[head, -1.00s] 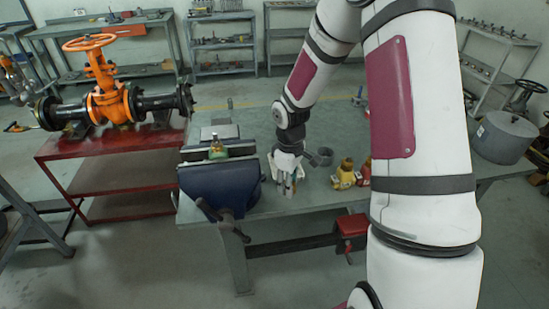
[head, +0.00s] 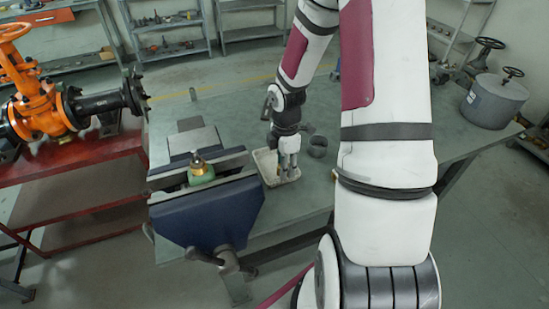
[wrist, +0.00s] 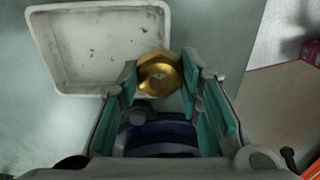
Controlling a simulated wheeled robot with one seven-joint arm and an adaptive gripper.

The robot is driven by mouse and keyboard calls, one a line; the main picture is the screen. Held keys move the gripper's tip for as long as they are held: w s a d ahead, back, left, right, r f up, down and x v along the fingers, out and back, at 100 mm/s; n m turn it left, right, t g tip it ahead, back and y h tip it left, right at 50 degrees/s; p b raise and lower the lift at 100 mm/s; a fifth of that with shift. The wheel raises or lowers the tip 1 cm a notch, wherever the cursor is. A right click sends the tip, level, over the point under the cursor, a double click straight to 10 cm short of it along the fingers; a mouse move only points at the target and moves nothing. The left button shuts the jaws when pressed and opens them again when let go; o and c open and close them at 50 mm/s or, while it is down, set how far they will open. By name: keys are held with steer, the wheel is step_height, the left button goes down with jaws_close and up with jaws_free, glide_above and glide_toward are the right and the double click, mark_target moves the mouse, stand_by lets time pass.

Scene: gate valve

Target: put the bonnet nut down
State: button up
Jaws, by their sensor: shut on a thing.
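The bonnet nut (wrist: 160,76) is a brass hexagonal ring in the wrist view, between the teal-padded fingertips of my gripper (wrist: 163,84). My gripper is shut on it. A pale, scuffed tray (wrist: 95,48) lies beyond the fingertips; the nut overlaps its right edge in that view. In the head view my gripper (head: 288,168) points down at the right part of the tray (head: 263,164) on the bench. The nut cannot be made out there. Whether it touches the tray cannot be told.
A blue vise (head: 205,212) left of the tray holds a green part with a brass top (head: 200,170). A dark grey round part (head: 317,147) stands right of my gripper. An orange valve (head: 38,105) stands on a red table.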

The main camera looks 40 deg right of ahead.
glide_above(276, 166)
steer(key=shift+f, duration=0.4)
steer(key=shift+w+f, duration=0.1)
steer(key=shift+f, duration=1.6)
steer(key=shift+f, duration=0.1)
steer(key=o, duration=1.2)
steer(key=shift+o, duration=0.2)
